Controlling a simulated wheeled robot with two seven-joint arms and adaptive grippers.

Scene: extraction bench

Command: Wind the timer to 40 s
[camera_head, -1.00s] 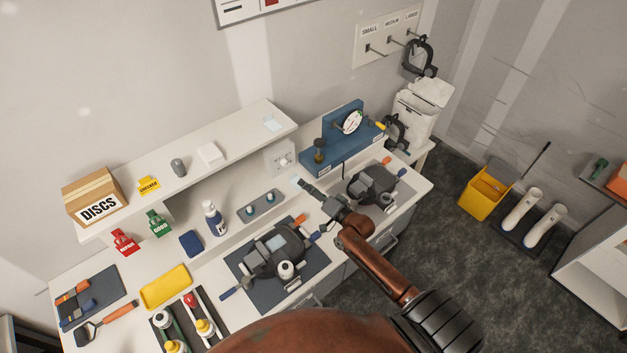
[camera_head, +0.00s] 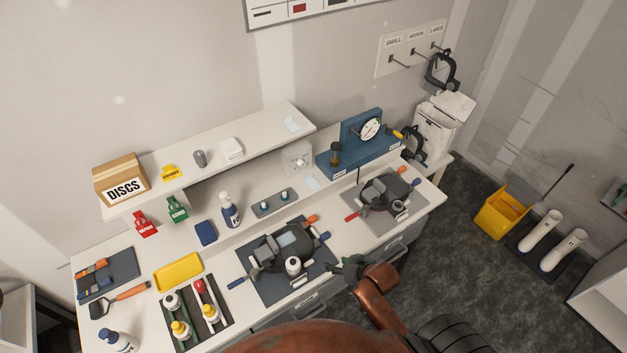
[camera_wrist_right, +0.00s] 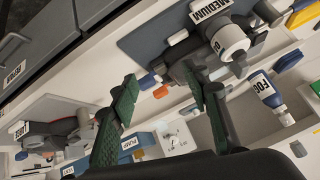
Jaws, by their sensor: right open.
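The timer appears to be the small white box with a round dial (camera_head: 298,159), standing on the bench under the right end of the shelf. The white box also shows in the right wrist view (camera_wrist_right: 178,139), beyond my fingers. Its dial marks are too small to read. My right gripper (camera_head: 346,266) is at the front edge of the bench, right of the near dark mask, well away from the timer. In the right wrist view its two green-padded fingers (camera_wrist_right: 160,82) are spread apart with nothing held between them. My left gripper is not in view.
A dark mask with a white canister (camera_head: 293,265) lies on a mat near my right gripper. Another mask (camera_head: 385,191) lies farther right. A blue gauge stand (camera_head: 345,158) is right of the timer. A two-knob grey plate (camera_head: 274,203) and a labelled bottle (camera_head: 230,210) stand left.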

